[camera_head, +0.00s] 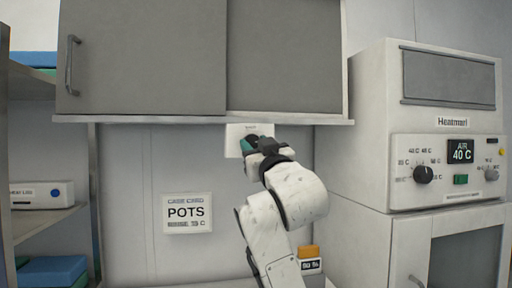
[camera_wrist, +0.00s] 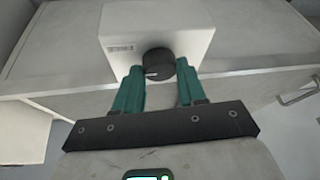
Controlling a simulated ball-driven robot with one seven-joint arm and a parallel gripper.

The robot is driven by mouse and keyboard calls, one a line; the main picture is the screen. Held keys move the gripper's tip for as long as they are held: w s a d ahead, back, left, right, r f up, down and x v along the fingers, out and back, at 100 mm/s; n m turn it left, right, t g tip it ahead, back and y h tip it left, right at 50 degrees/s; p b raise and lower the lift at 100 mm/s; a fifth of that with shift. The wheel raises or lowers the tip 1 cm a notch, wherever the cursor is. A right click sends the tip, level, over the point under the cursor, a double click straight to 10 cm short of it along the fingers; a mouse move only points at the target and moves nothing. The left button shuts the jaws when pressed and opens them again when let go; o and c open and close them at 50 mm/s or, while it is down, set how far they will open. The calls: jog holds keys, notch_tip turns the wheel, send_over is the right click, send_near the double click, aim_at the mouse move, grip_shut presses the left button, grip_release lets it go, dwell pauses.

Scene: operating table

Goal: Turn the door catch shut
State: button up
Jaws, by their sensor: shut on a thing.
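The door catch shows in the wrist view as a round black knob (camera_wrist: 160,62) on a white box (camera_wrist: 118,25). A short white mark on the knob points to the left. My gripper (camera_wrist: 159,72) has its two teal fingers on either side of the knob, shut on it. In the head view, my gripper (camera_head: 250,144) is at the white box (camera_head: 234,132) below the grey cabinet's bottom edge. The knob is hidden there by my gripper and wrist.
A grey sliding-door cabinet (camera_head: 150,60) hangs above my gripper. A white heating unit (camera_head: 372,110) with knobs and a "40 C" display stands at right. A POTS sign (camera_head: 187,213) is on the wall at left. A small orange-topped box (camera_head: 309,258) stands beside my arm.

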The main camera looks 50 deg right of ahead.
jog(key=c, duration=0.3)
jog(key=shift+r+n+y+p, duration=0.1)
jog(key=shift+n+y+p, duration=0.2)
jog(key=n+y+p, duration=0.1)
jog(key=n, duration=0.1)
jog(key=n+y+p, duration=0.1)
jog(key=n+p, duration=0.1)
jog(key=shift+s+d+r+n, duration=0.1)
jog(key=shift+d+r+n, duration=0.1)
jog(key=shift+n, duration=0.2)
jog(key=n+y+p, duration=0.2)
jog(key=n, duration=0.2)
jog(key=shift+n, duration=0.3)
jog(key=n, duration=0.2)
jog(key=n+g+y+p, duration=0.1)
jog(key=n, duration=0.1)
jog(key=n+g+p, duration=0.1)
jog(key=shift+s+r+n+y, duration=0.1)
jog(key=shift+r+n+y, duration=0.2)
jog(key=shift+n, duration=0.1)
jog(key=n+g+p, duration=0.1)
jog(key=n+g, duration=0.1)
jog(key=n, duration=0.2)
jog(key=o, duration=1.1)
jog(key=shift+c, duration=0.2)
